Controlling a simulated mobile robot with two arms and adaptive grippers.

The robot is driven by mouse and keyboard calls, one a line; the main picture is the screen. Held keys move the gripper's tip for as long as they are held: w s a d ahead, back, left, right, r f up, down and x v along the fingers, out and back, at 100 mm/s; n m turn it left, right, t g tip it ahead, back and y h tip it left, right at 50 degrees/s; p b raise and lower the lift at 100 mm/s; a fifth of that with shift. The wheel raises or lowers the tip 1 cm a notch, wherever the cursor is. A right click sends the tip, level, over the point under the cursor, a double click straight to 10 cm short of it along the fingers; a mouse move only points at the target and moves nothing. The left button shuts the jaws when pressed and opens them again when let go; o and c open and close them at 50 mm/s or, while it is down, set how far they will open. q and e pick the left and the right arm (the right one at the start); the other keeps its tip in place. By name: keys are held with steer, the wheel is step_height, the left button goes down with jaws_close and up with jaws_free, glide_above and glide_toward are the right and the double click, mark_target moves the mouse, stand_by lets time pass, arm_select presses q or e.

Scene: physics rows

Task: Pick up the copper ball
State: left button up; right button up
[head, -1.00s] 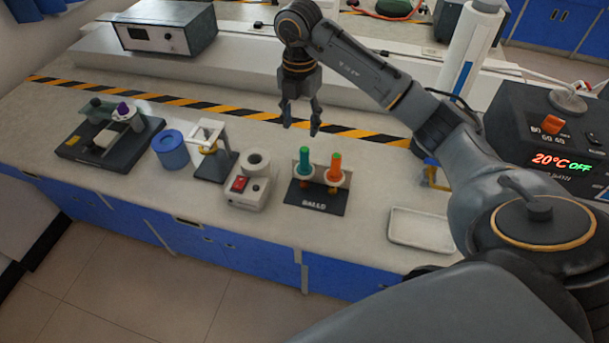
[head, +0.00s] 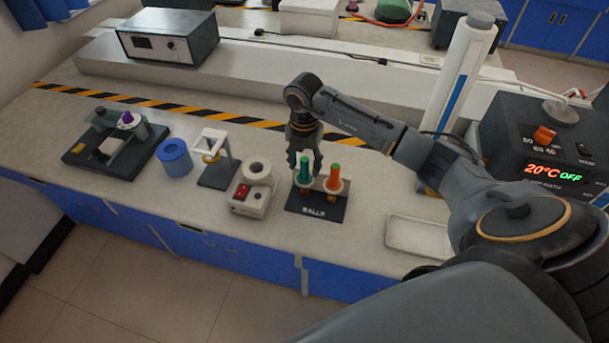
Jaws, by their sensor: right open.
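A dark stand marked "BALLS" (head: 318,208) holds two upright handled pieces, one with a green handle (head: 304,170) and one with an orange handle (head: 334,178). Small brassy or coppery parts show low under them, but I cannot tell which one is the copper ball. My right gripper (head: 304,163) points down, open, at the green handle. Its fingers appear on either side of the handle's top; I cannot tell whether they touch it. The orange handle stands just right of the fingers. My left gripper is not in view.
Left of the stand are a white heater with a red switch (head: 240,198), a ring stand (head: 218,173), a blue cup (head: 174,158) and a dark device (head: 93,155). A white tray (head: 418,236) lies right, before a water bath (head: 540,148). Bare counter lies behind the stand.

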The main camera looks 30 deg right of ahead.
steer(key=shift+c, duration=0.4)
jaws_close()
step_height(320, 180, up, 8)
steer(key=shift+f+b, duration=0.1)
steer(key=shift+b, duration=1.15)
step_height(320, 180, up, 3)
steer(key=shift+r, duration=0.1)
steer(key=shift+r+p, duration=0.55)
steer(key=shift+p, duration=0.1)
